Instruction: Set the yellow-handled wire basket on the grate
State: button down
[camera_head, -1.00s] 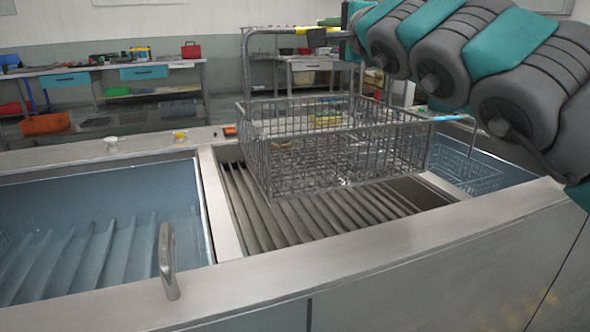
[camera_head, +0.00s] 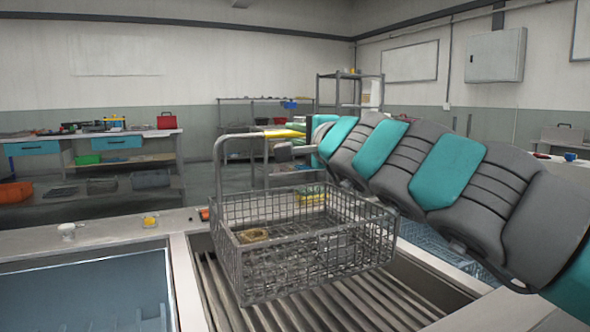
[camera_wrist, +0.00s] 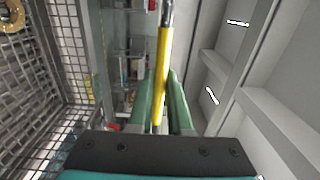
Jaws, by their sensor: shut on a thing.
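The wire basket (camera_head: 318,243) is a grey mesh box with a tall side handle whose top bar has a yellow grip (camera_head: 281,133). My gripper (camera_wrist: 162,102) is shut on this yellow grip (camera_wrist: 163,65), with a green finger on each side. In the head view my arm reaches the handle from the right and hides part of it. The basket is over the slatted grate (camera_head: 375,300), roughly level. I cannot tell whether its bottom touches the slats. A brass-coloured ring-like part (camera_head: 253,235) lies inside the basket.
A blue-walled tank (camera_head: 85,295) lies left of the grate. Another basket (camera_head: 440,250) sits in the basin on the right, partly behind my arm. Small knobs (camera_head: 150,221) stand on the rear ledge. Benches (camera_head: 100,150) stand farther back.

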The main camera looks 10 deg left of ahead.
jog(key=shift+s+d+r, duration=0.1)
jog(key=shift+s+d, duration=0.15)
jog(key=shift+s, duration=0.05)
jog(key=f+b, duration=0.1)
jog(key=f, duration=0.1)
jog(key=f+b, duration=0.2)
jog(key=f, duration=0.1)
jog(key=shift+w+a+f, duration=0.2)
jog(key=shift+w+f, duration=0.1)
dwell(0.6)
jog(key=shift+f, duration=0.1)
jog(key=c, duration=0.8)
grip_release()
jog(key=shift+c, duration=0.2)
